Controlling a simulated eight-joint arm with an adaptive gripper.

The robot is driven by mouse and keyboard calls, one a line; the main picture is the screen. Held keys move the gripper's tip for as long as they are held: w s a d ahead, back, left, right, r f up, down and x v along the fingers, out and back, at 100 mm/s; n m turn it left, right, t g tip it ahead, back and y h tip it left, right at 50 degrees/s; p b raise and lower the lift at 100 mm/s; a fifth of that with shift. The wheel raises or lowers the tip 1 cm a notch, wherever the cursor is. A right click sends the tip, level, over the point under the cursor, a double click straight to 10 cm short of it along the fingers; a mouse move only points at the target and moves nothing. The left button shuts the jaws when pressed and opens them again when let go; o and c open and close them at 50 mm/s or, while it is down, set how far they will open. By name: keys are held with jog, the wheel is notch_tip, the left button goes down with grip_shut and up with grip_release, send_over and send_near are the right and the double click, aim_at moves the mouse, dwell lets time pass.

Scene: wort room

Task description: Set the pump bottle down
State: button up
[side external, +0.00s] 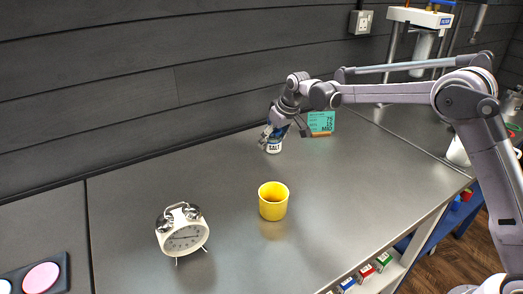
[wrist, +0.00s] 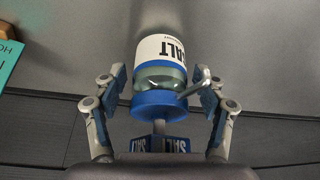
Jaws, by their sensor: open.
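The pump bottle (side external: 273,147) has a white label reading SALT and stands upright on the grey worktop (side external: 210,185), close to the back wall. In the wrist view the bottle (wrist: 158,75) shows a blue collar, a clear greenish body and a thin grey spout. My gripper (side external: 284,130) is around its upper part from above. In the wrist view my gripper (wrist: 161,82) is open, with one finger on each side of the bottle. I cannot tell whether either finger touches it. In the side view the gripper hides the bottle's top.
A teal box (side external: 321,122) stands just right of the bottle; its edge shows in the wrist view (wrist: 12,55). A yellow cup (side external: 273,203) and a cream alarm clock (side external: 183,232) stand nearer the front. The worktop between them and the bottle is clear.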

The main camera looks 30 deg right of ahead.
jog(key=a+v, duration=0.1)
jog(key=v, duration=1.1)
jog(key=s+d+r+m+t, duration=0.1)
jog(key=s+r, duration=0.1)
jog(key=s, duration=0.6)
jog(key=s+d+r, duration=0.1)
jog(key=s+d, duration=0.1)
jog(key=s, duration=0.6)
jog(key=s+f, duration=0.4)
jog(key=s, duration=0.4)
jog(key=s+d+f+m+t, duration=0.1)
jog(key=s+f, duration=0.2)
jog(key=s, duration=0.5)
jog(key=shift+f+t+h, duration=0.3)
jog(key=shift+f+h, duration=0.1)
